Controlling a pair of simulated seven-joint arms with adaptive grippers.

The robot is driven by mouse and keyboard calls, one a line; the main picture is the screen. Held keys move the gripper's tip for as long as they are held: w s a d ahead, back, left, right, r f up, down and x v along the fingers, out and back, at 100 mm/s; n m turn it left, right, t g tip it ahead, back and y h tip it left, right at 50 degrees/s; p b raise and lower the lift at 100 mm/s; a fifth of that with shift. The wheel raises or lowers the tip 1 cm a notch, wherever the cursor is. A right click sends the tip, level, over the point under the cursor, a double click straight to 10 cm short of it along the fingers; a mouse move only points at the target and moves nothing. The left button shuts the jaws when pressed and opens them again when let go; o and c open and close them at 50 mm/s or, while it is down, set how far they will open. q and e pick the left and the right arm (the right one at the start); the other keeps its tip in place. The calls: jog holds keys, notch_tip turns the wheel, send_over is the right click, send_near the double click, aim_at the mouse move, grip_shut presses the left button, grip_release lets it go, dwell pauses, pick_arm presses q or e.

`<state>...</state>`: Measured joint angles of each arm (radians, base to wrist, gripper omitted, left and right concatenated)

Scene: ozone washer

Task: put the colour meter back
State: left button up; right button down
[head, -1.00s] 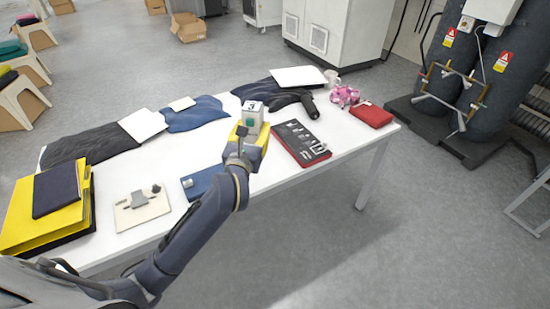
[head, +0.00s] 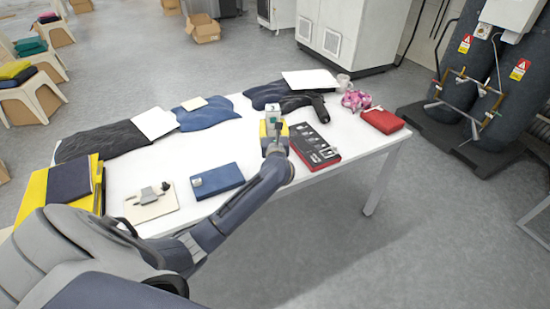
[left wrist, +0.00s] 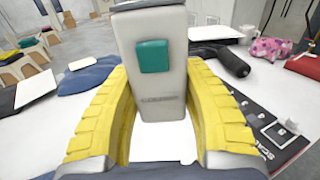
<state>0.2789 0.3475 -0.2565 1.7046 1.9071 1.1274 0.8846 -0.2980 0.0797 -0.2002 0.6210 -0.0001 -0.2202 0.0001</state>
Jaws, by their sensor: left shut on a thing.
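The colour meter (head: 273,116), a pale grey upright body with a teal button, is held above the white table. My left gripper (head: 273,131) is shut on it. In the left wrist view the meter (left wrist: 150,85) stands between the two yellow fingers, its upper end cut off by the picture's top edge. Under it only bare white table shows. A black-faced panel with a red edge (head: 315,146), bearing small white and grey items, lies just right of the gripper. My right gripper is not in view.
Near the panel are a black handheld device (head: 319,107), a pink patterned item (head: 355,99) and a red pouch (head: 383,121). A blue case (head: 217,181) and a cream board (head: 151,203) lie left of my arm. Dark and blue cloths line the far edge. Bare table shows between.

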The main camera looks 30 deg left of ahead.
pick_arm(q)
notch_tip(320, 180, down, 14)
jog(key=shift+f, duration=0.45)
jog(key=shift+s+f, duration=0.1)
jog(key=shift+f, duration=0.5)
dwell(0.3)
